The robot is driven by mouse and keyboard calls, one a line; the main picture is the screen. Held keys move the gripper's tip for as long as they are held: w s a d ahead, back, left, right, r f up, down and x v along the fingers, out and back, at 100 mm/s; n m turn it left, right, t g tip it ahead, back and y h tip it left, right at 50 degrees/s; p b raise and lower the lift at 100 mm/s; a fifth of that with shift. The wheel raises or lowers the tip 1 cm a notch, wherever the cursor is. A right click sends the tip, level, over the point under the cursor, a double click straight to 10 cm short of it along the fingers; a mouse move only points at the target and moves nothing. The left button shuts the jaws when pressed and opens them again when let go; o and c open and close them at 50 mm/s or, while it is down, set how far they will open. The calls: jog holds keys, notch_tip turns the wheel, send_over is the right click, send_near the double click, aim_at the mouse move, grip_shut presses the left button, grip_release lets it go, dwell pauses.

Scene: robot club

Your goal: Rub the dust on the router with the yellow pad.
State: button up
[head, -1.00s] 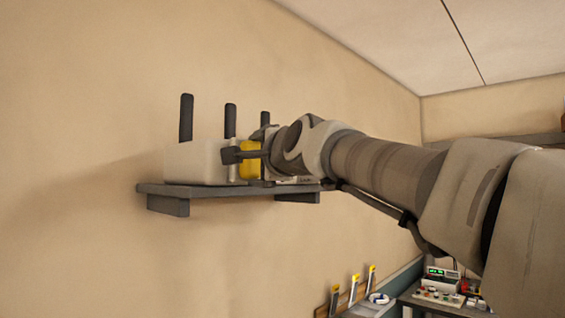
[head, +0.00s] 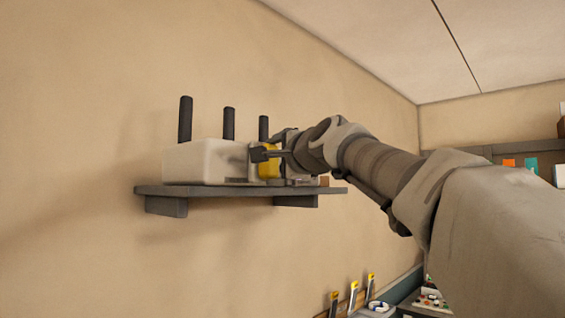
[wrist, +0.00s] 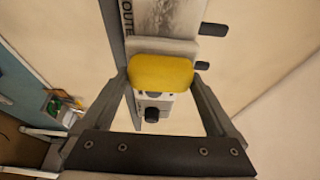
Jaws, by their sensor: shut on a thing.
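The router (head: 205,163) is a white box with several dark upright antennas, on a grey wall shelf (head: 160,190). In the wrist view the router (wrist: 140,47) shows its lettered face at the top, with a grey speckled dust patch (wrist: 178,17). My gripper (head: 268,155) is shut on the yellow pad (head: 269,163), at the router's right end in the head view. In the wrist view my gripper (wrist: 160,75) has the yellow pad (wrist: 162,72) between its fingers. The pad overlaps the router's lower edge there; I cannot tell whether they touch. The dust does not show clearly in the head view.
A small pale device with a dark knob (wrist: 152,112) shows just below the pad in the wrist view. A small brown item (head: 324,181) sits near the shelf's right end. A workbench (head: 400,300) stands low at the right. The wall left of the shelf is bare.

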jog(key=s+a+p, duration=0.2)
jog(key=p, duration=0.1)
jog(key=s+a+p, duration=0.1)
jog(key=s, duration=0.1)
jog(key=shift+s+a+r, duration=0.1)
jog(key=shift+a+r, duration=0.15)
jog(key=shift+a, duration=0.15)
jog(key=shift+s+a+f+p, duration=0.25)
jog(key=shift+s+a+p, duration=0.2)
jog(key=shift+s+a, duration=1.3)
jog(key=shift+s, duration=0.15)
jog(key=s+d+b, duration=0.3)
jog(key=s+d, duration=0.1)
jog(key=shift+d, duration=0.3)
